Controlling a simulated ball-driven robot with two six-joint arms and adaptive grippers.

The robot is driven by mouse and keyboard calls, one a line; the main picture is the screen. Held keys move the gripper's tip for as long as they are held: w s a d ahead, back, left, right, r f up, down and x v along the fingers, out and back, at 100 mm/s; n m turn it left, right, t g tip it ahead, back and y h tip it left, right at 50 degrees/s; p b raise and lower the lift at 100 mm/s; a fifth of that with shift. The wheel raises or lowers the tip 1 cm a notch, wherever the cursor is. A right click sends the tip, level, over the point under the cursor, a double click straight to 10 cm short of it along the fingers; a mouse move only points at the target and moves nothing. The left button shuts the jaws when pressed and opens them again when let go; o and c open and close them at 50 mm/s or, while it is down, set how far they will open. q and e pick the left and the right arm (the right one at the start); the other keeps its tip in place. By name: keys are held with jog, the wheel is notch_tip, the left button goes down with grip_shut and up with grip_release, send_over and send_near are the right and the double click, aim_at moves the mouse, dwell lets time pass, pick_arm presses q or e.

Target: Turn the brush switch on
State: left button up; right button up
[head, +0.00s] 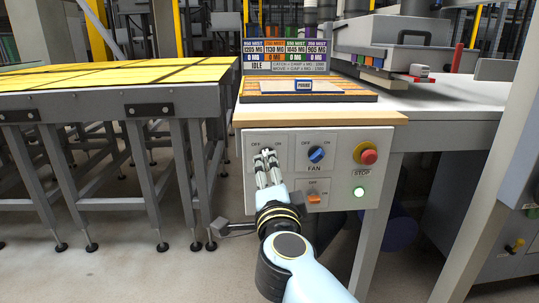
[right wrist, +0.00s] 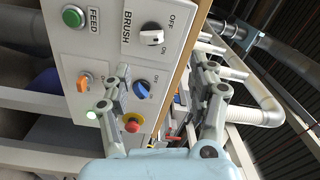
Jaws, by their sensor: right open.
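The brush switch (right wrist: 151,37) is a round knob, white and dark, on the pale control panel (head: 327,141), beside the BRUSH label and its OFF mark. Its exact setting is hard to read. In the head view my right gripper (head: 266,163) is in front of the panel's upper left and hides the knob. In the right wrist view the fingers of the right gripper (right wrist: 163,75) are spread apart, with nothing between them. The knob appears beyond the fingertips, and I cannot tell whether they touch the panel. My left gripper is in neither view.
The panel also has a blue fan knob (head: 316,154), a red stop button (head: 369,156), an orange switch (head: 314,198), a lit green lamp (head: 359,191) and a green feed button (right wrist: 72,17). A wooden-edged worktop (head: 300,120) overhangs it. A yellow-topped table (head: 110,80) stands left.

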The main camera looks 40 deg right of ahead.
jog(key=x, duration=0.3)
jog(key=f+x, duration=0.1)
jog(key=x, duration=0.2)
jog(key=b+x, duration=0.1)
jog(key=x, duration=0.3)
jog(key=shift+d+f, duration=0.15)
jog(key=shift+d, duration=0.05)
jog(key=c, duration=1.1)
